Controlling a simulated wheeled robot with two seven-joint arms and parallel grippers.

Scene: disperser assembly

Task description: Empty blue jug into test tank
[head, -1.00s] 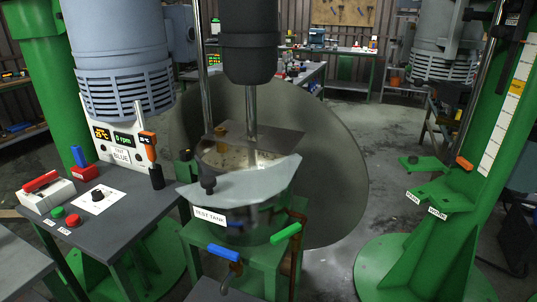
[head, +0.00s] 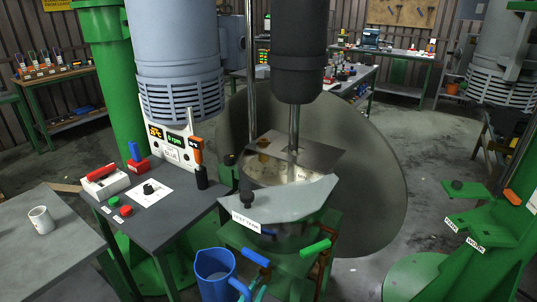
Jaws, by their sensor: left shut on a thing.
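The blue jug (head: 215,269) is at the bottom edge, left of the test tank's green stand, with its open top facing up. It looks roughly upright; its base is cut off and I cannot make out its contents. Only a little of my left gripper (head: 250,291) seems to show, among teal parts beside the jug's right side. It is shut on the jug, but the grip itself is unclear. The test tank (head: 243,221) stands behind and to the right, below the dark mixer shaft. A grey lid plate (head: 285,203) covers its front; its back part is open. My right gripper is out of view.
A dark control table (head: 180,203) stands left of the tank. A grey table with a white mug (head: 41,220) is at far left. Blue (head: 256,257) and green (head: 315,247) valve levers stick out from the stand. A green column stands at right.

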